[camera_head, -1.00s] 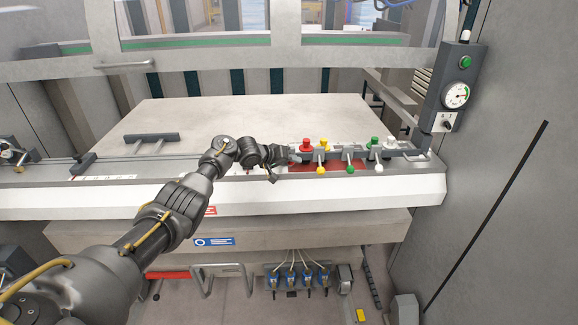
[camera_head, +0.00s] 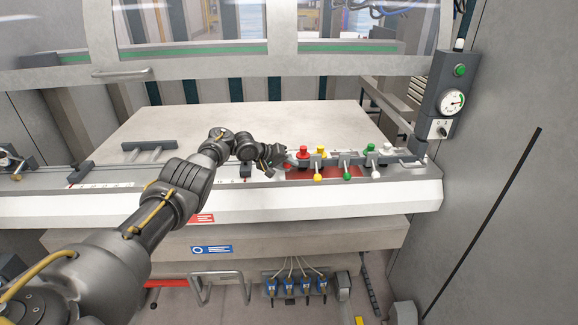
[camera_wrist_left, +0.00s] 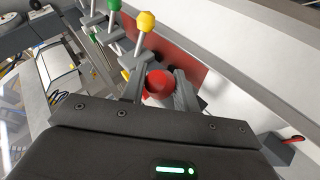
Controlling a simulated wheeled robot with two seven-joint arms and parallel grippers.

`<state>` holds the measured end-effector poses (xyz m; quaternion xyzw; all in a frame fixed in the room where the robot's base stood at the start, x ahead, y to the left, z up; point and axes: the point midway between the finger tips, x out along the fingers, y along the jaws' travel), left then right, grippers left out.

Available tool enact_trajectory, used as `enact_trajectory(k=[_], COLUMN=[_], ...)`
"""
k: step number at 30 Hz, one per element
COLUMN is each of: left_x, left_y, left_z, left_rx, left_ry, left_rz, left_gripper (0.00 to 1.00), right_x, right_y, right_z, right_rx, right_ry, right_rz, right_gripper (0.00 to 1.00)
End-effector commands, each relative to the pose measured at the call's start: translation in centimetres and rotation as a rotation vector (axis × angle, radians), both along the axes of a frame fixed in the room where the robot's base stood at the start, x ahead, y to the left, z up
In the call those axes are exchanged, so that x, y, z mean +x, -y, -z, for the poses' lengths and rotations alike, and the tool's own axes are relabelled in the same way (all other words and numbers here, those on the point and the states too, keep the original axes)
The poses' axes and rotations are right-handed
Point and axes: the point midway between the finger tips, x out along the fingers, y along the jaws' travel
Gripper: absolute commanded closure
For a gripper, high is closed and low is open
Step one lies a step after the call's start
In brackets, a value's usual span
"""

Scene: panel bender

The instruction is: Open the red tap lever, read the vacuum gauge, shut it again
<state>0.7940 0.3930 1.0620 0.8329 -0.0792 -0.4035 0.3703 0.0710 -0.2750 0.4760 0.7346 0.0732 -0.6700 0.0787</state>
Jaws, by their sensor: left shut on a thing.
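The row of taps stands on the front ledge of the machine. The red tap's cap (camera_head: 303,153) shows just right of my left gripper (camera_head: 280,155). In the left wrist view a red knob (camera_wrist_left: 158,84) sits between the two fingers of my left gripper (camera_wrist_left: 162,76), which is shut on it. The lever's exact angle is hidden by the gripper in the head view. The round white vacuum gauge (camera_head: 451,102) is on the grey box at the right; its needle is too small to read surely. My right gripper is not in view.
The yellow lever knob (camera_head: 318,178), green lever knob (camera_head: 347,175) and white lever knob (camera_head: 377,174) stand close to the right of my gripper. A grey plate (camera_head: 245,125) lies behind. A handle bar (camera_head: 149,146) stands to the left.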

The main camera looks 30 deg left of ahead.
Motion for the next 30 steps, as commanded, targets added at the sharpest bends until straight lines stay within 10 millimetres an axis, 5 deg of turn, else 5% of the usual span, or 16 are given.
enact_trajectory(k=[1,2,6,20,30], left_x=[0.3,0.3,0.3,-0.3,-3.4], left_y=[-0.1,-0.1,-0.1,-0.4,-2.4], left_z=[-0.6,-0.7,-0.5,-0.8,-3.4], left_rx=[-0.001,-0.001,-0.001,0.001,0.004], left_ry=[0.013,0.013,0.011,0.006,0.008], left_rz=[-0.005,-0.005,-0.004,-0.001,-0.001], left_gripper=[1.0,0.68,0.5,0.49,0.49], right_x=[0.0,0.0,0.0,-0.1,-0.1], right_y=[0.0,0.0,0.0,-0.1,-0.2], right_z=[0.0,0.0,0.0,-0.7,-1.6], right_rx=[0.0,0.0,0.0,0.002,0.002], right_ry=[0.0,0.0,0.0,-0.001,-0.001], right_rz=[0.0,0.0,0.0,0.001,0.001], right_gripper=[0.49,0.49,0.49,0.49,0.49])
